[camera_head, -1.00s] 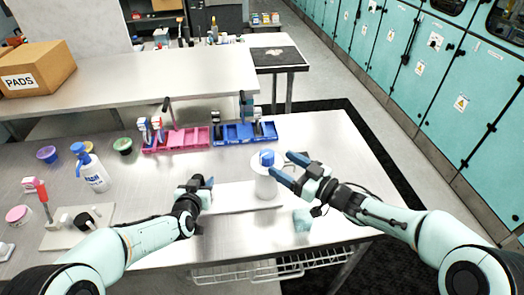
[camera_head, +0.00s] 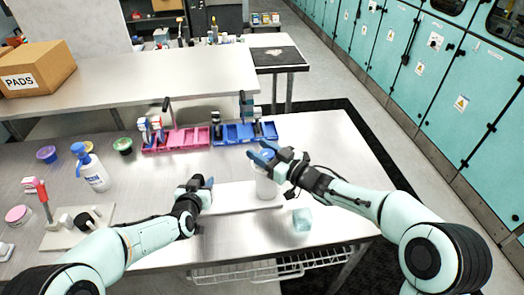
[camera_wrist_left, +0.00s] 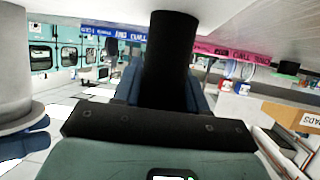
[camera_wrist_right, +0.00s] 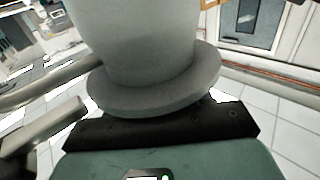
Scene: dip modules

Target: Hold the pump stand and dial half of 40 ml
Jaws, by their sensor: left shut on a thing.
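The pump stand has a white base plate (camera_head: 232,197) near the table's front and a white pump body (camera_head: 265,188) at its right end. My left gripper (camera_head: 208,184) is at the base's left end. In the left wrist view it is shut on a black upright post (camera_wrist_left: 170,60) of the stand; the white pump body (camera_wrist_left: 12,70) shows at the left edge. My right gripper (camera_head: 262,152) is at the pump's top, its blue fingertips over the blue cap, which they largely hide. The right wrist view shows the flanged grey-white pump body (camera_wrist_right: 140,45) close up. The dial scale is not readable.
A translucent block (camera_head: 302,220) stands at front right. A pink tray (camera_head: 185,138) and a blue tray (camera_head: 240,132) with pipettes lie behind. A blue-topped wash bottle (camera_head: 93,172) and a small stand (camera_head: 75,222) are at left. The right table area is clear.

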